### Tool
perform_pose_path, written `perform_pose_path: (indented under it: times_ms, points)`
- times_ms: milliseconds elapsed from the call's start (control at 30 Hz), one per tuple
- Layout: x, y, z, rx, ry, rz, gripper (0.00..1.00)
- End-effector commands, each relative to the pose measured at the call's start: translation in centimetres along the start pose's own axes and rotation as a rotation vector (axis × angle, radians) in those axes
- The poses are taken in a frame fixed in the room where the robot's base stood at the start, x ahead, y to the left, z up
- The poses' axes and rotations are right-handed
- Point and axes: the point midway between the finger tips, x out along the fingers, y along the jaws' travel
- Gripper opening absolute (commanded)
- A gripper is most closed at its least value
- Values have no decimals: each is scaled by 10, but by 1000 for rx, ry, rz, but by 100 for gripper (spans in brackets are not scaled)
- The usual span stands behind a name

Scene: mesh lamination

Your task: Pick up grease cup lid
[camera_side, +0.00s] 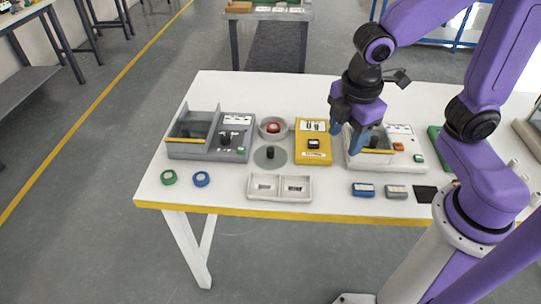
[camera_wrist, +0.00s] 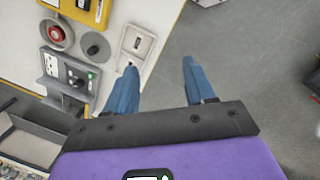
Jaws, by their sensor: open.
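The grease cup lid appears to be a flat grey disc (camera_side: 262,161) with a black knob, lying on the white table in front of the cup. It also shows in the wrist view as a grey disc (camera_wrist: 88,51) at upper left. The round grey cup (camera_side: 263,133) holds something red; it shows in the wrist view too (camera_wrist: 47,31). My gripper (camera_side: 347,140) is open and empty, in the air to the right of the lid, by the white machine. In the wrist view its two blue fingers (camera_wrist: 159,70) are spread with nothing between them.
A grey machine (camera_side: 185,150) stands left of the lid and a yellow device (camera_side: 313,155) right of it. A white two-pocket tray (camera_side: 280,197) lies in front. The white machine (camera_side: 371,163) is near my fingers. Green (camera_side: 168,177) and blue (camera_side: 201,179) round pieces lie front left.

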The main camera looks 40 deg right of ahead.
Motion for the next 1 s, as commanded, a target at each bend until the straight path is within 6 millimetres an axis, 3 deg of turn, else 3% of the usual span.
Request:
perform_pose_path:
  times_ms: [300, 600, 800, 1000]
  points:
    - [29, 88, -50, -288, -110, 59, 54]
    - [66, 159, -77, -561, -222, 63, 54]
    - [83, 186, -82, -677, -267, 53, 54]
    - [95, 193, -80, -708, -281, 47, 54]
